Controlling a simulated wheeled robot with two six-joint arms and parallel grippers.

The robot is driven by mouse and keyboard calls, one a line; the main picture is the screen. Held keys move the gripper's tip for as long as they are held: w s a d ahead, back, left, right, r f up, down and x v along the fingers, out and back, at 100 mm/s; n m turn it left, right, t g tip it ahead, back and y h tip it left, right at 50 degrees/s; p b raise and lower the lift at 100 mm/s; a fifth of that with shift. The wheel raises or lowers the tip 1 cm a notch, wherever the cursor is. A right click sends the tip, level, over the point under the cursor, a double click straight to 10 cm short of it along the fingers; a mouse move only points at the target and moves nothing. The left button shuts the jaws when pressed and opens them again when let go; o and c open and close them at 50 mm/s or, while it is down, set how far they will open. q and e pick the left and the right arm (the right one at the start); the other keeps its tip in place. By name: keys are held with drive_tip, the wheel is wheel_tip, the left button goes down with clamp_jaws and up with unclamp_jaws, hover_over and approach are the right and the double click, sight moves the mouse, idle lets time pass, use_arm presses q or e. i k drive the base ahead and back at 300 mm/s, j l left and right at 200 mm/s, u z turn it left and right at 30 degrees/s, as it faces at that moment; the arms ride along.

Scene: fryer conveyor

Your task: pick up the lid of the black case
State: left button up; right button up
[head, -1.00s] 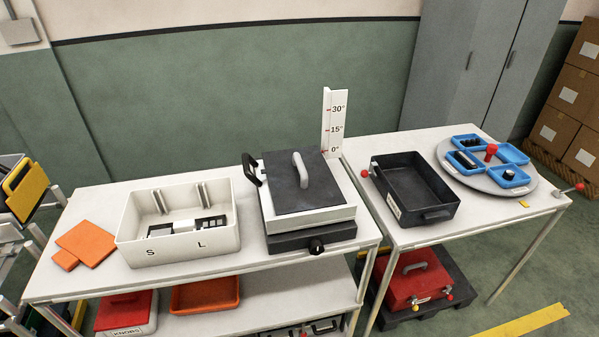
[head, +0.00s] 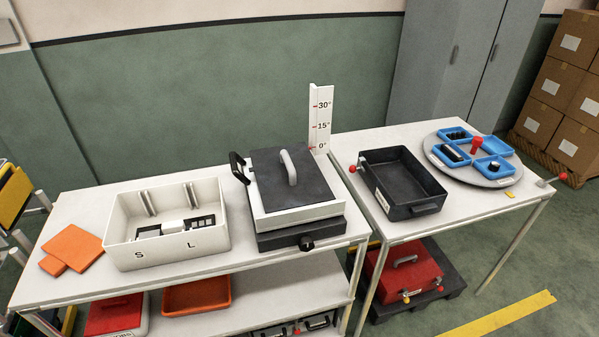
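A dark, flat lid (head: 313,187) with a grey arched handle (head: 289,167) lies closed on a squat unit. The unit has a white upper body (head: 300,217) and a black base (head: 290,240) with a round knob (head: 306,243) on its front. A black loop handle (head: 238,168) sticks out at its left side. The lid lies flat, with no visible gap under it. Neither of my grippers is in the head view.
A white bin (head: 125,230) marked S and L stands left of the unit, beside orange plates (head: 75,245). An angle scale (head: 321,115) rises behind it. On the right table are a black open tray (head: 408,210) and a grey turntable (head: 510,182) with blue trays (head: 496,147).

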sight(287, 177)
drive_tip(key=j+z, duration=0.25)
drive_tip(key=z, duration=0.15)
drive_tip(key=k+j+z, duration=0.1)
drive_tip(key=z, duration=0.3)
drive_tip(key=k+j+z, duration=0.1)
drive_tip(key=j+z, duration=0.3)
